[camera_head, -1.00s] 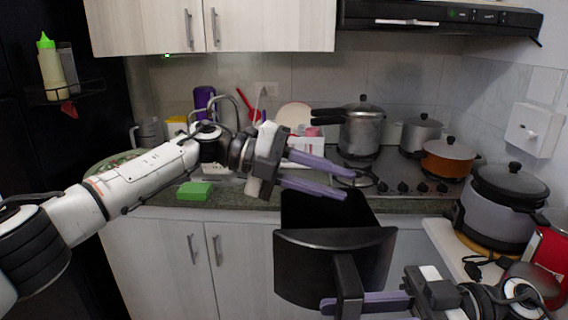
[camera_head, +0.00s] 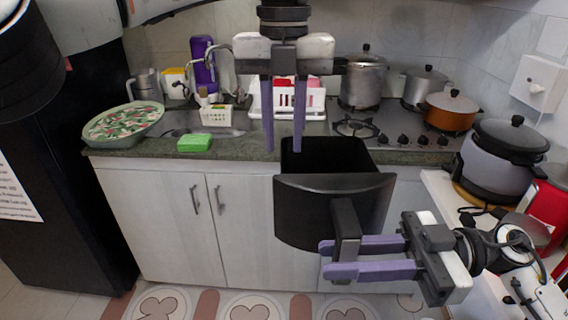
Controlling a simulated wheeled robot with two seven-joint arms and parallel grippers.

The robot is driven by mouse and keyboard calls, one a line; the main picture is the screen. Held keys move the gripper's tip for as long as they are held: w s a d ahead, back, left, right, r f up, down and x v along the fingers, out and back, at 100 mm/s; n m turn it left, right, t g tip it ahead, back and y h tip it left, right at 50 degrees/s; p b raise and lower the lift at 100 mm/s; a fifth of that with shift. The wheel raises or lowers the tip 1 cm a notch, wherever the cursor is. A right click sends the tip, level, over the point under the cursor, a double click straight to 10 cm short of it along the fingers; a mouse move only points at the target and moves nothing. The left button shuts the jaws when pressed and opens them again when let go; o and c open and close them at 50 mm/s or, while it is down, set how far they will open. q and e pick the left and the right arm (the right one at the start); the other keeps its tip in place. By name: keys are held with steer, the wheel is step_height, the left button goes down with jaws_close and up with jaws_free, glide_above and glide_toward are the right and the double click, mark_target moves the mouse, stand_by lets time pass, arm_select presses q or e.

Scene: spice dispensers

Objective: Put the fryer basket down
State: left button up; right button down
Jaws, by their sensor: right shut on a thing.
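The black fryer basket (camera_head: 305,210) hangs in the air in front of the counter, its open top up and its front panel facing me. My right gripper (camera_head: 335,258) is shut on the basket's handle (camera_head: 346,232), with its purple fingers on either side of it. My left gripper (camera_head: 284,150) points down above the far left part of the basket, near the counter edge. Its two purple fingers are apart with nothing between them. The underside of the basket is hidden.
The counter (camera_head: 240,148) carries a green sponge (camera_head: 195,142), a patterned tray (camera_head: 124,124) and a white rack (camera_head: 262,100). A stove (camera_head: 400,138) with pots is behind right. A white side table (camera_head: 440,188) at right holds a grey cooker (camera_head: 500,160).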

arm_select(q)
step_height(320, 180, down, 8)
steer(key=shift+r, duration=0.1)
stand_by(0.4)
jaws_close()
steer(key=shift+d, duration=0.1)
steer(key=shift+s+d, duration=0.15)
steer(key=shift+d, duration=0.05)
stand_by(0.8)
arm_select(e)
steer(key=c, duration=1.5)
jaws_free()
arm_select(q)
steer(key=shift+a, duration=0.15)
